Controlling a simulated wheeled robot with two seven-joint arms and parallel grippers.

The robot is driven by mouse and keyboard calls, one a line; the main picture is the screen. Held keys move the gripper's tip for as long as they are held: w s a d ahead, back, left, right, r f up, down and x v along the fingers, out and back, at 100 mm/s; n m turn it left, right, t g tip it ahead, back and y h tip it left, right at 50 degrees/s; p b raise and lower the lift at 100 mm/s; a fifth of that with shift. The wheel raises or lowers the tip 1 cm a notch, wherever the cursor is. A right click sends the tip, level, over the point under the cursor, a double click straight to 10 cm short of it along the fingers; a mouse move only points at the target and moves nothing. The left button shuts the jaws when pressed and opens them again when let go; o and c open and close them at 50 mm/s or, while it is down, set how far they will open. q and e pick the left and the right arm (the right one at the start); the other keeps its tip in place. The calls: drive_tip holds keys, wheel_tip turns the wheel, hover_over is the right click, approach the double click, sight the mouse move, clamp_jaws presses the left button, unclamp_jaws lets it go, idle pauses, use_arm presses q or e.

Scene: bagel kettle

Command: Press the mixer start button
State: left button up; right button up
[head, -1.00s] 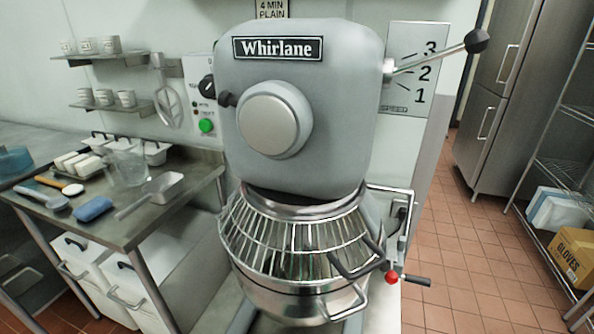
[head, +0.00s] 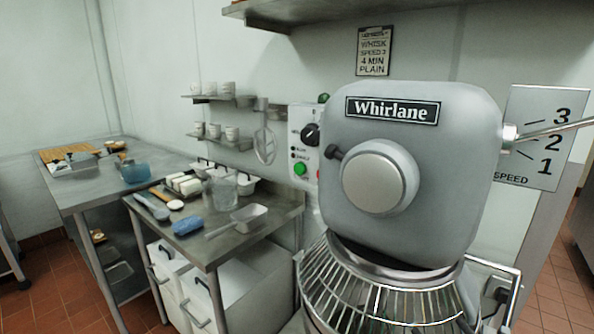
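The grey Whirlane mixer (head: 450,150) stands at the right of the head view, with a round silver hub on its front. Its wire bowl guard (head: 385,303) shows below the head, cut off by the lower edge. A control panel (head: 300,122) is on the wall just left of the mixer head. The panel has a black dial (head: 311,134) and a round green button (head: 300,169); the mixer partly covers its right side. The speed lever (head: 552,131) sticks out to the right past a plate marked 1, 2, 3. Neither of my grippers is in view.
Wall shelves (head: 222,142) with cups hang above. Red tiled floor shows at lower left.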

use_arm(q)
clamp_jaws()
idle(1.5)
